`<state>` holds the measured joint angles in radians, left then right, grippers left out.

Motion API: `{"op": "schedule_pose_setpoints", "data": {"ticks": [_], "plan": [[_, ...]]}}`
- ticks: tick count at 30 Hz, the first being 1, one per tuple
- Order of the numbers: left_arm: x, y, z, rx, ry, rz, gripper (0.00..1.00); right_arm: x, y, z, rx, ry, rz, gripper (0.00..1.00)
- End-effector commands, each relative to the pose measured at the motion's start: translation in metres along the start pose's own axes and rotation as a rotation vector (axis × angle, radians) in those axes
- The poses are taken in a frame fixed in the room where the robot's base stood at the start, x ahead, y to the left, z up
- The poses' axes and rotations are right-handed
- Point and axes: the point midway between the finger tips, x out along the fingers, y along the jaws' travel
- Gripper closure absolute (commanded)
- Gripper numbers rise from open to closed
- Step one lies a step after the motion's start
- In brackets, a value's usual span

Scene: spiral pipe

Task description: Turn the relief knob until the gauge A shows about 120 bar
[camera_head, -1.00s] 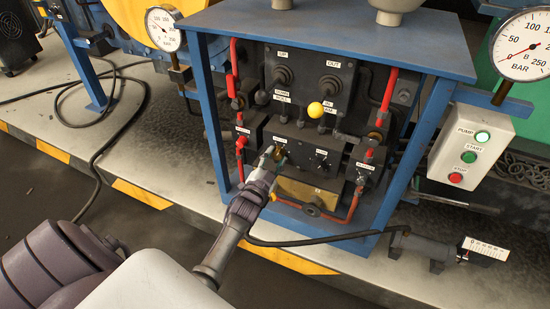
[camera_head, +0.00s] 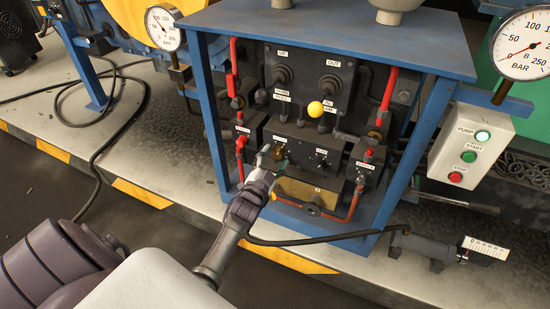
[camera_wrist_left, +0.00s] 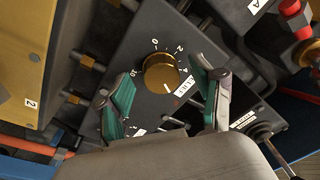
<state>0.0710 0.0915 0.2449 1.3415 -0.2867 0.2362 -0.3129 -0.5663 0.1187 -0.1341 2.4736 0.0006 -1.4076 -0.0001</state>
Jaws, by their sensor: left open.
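The brass relief knob (camera_wrist_left: 161,72) shows in the left wrist view on a dark panel with a numbered dial around it. It also shows small in the head view (camera_head: 280,153), partly behind my gripper. My left gripper (camera_head: 270,158) is open in front of it. In the left wrist view its green-padded fingers (camera_wrist_left: 170,88) stand apart on either side of the knob, with gaps showing; contact is not visible. Gauge A (camera_head: 163,28) is the left dial; its needle is too small to read surely. My right gripper is not in view.
Gauge B (camera_head: 523,45) at the right reads near 0. The blue frame (camera_head: 210,100) surrounds the panel, with red pipes, a yellow-knobbed lever (camera_head: 316,109) and levers above the knob. The pump button box (camera_head: 470,147) stands to the right. A black hose runs below.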

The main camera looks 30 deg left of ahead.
Motion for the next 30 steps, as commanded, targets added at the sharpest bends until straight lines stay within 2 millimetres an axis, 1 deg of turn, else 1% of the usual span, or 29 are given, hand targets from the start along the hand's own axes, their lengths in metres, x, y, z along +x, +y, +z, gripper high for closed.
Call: {"op": "schedule_pose_setpoints", "data": {"ticks": [5, 12, 15, 18, 21, 30], "plan": [[-0.029, 0.001, 0.002, -0.001, -0.003, 0.002, 0.33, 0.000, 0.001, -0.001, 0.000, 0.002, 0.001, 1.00], [-0.081, 0.002, 0.002, -0.001, -0.005, 0.003, 0.33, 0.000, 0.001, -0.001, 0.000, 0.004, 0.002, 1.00], [-0.097, 0.001, 0.001, 0.000, -0.004, 0.003, 0.33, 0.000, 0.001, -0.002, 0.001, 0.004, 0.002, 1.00], [-0.109, 0.001, 0.001, -0.001, -0.003, 0.002, 0.33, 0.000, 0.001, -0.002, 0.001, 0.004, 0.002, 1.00], [-0.115, 0.001, 0.001, -0.001, -0.003, 0.002, 0.33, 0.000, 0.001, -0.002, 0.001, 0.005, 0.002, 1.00], [-0.117, 0.001, 0.001, -0.001, -0.002, 0.001, 0.33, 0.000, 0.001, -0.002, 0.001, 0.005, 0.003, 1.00]]}}
